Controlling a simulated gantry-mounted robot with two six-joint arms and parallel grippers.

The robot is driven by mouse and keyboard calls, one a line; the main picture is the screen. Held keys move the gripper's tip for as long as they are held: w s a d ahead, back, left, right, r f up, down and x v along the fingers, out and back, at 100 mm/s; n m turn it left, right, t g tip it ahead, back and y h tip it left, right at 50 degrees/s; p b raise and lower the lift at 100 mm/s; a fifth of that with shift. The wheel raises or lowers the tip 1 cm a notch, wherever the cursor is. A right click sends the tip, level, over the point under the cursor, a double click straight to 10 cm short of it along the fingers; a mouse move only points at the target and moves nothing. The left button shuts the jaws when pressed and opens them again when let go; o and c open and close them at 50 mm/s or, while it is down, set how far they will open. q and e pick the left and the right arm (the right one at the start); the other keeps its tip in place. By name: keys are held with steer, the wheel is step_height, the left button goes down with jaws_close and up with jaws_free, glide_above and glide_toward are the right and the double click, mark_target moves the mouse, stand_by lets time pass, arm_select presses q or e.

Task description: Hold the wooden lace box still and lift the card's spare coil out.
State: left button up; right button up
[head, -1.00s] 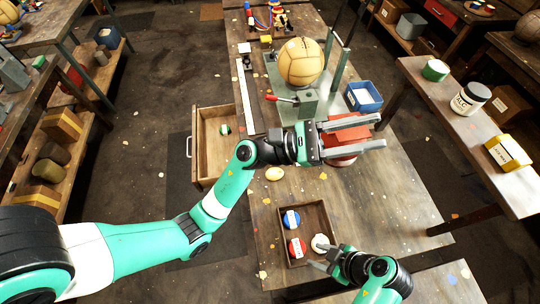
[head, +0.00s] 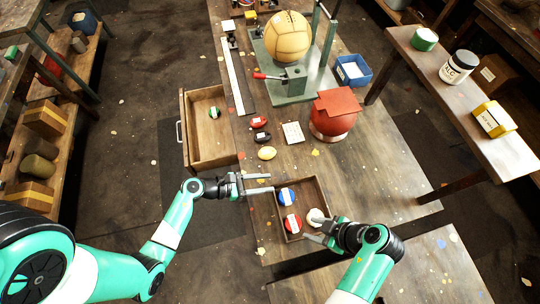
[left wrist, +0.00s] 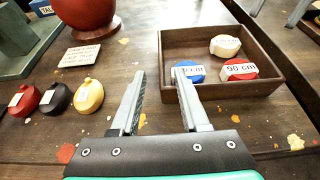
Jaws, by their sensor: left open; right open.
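The wooden lace box (head: 325,203) sits near the table's front. It holds a blue coil (head: 287,196), a red coil (head: 291,223) and a white coil (head: 316,216). In the left wrist view, the red coil's label (left wrist: 240,69) reads 90 cm; the blue label is partly hidden by a finger. The printed card (head: 293,132) lies behind the box; its text is too small to read surely. My left gripper (head: 272,182) is open and empty beside the box's back left corner. My right gripper (head: 308,231) is open at the box's front right, close to the white coil.
Red, black and yellow coils (head: 267,153) lie left of the card. An open drawer (head: 205,135) juts from the table's left side. A green press stand (head: 290,88) and blue bin (head: 352,72) are further back.

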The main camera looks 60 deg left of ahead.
mark_target(293, 180)
arm_select(q)
steer(key=x, duration=1.1)
steer(key=shift+w+d+f, duration=0.1)
steer(key=shift+w+d, duration=0.05)
steer(key=shift+w, duration=0.15)
steer(key=shift+c, duration=0.3)
jaws_close()
stand_by(0.6)
